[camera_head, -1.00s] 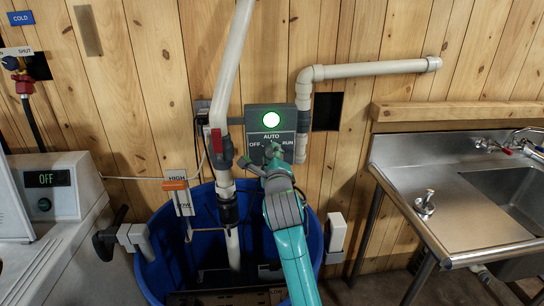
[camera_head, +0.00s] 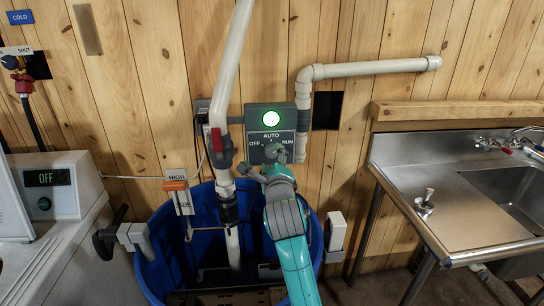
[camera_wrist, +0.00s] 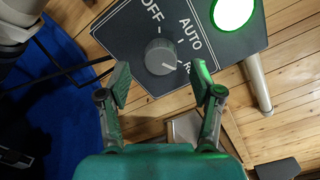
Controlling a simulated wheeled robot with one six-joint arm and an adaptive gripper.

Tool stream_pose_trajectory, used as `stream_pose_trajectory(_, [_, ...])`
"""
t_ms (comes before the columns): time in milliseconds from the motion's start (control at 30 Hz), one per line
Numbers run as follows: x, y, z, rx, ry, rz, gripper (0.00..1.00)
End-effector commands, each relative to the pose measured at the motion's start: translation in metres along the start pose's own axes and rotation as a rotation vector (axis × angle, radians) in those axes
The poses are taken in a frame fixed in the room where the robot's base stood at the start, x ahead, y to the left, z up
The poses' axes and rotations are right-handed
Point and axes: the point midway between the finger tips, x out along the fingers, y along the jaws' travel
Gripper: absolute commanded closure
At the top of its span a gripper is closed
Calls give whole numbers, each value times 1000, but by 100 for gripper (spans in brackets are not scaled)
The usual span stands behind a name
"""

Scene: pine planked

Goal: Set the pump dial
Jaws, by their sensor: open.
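The pump dial (camera_head: 271,151) is a grey round knob on a dark control panel (camera_wrist: 128,38) with OFF, AUTO and RUN printed around it. In the wrist view the knob (camera_wrist: 160,56) shows a white mark that appears to point towards the RUN label, which is partly hidden by a finger. My gripper (camera_wrist: 161,84) is open and empty, with its fingertips on either side of the knob's line but apart from it. In the head view my gripper (camera_head: 258,172) is just below the dial. A green lamp (camera_head: 271,119) glows above the dial.
White pipes (camera_head: 360,69) run beside the panel on both sides. A blue tub (camera_head: 160,262) stands below, with an orange-topped HIGH/LOW float switch (camera_head: 176,186) at its rim. A steel sink (camera_head: 447,205) is at right. A white machine reading OFF (camera_head: 47,179) is at left.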

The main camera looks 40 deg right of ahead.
Motion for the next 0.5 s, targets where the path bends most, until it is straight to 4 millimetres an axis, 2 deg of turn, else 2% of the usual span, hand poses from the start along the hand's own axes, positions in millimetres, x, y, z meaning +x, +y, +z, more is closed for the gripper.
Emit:
stream_pose_trajectory(100, [-25, 1, 1, 0, -3, 2, 35])
stream_pose_trajectory(300, [-63, 1, 0, 0, -2, 2, 35])
stream_pose_trajectory(500, [-87, 1, 0, 0, -1, 2, 35])
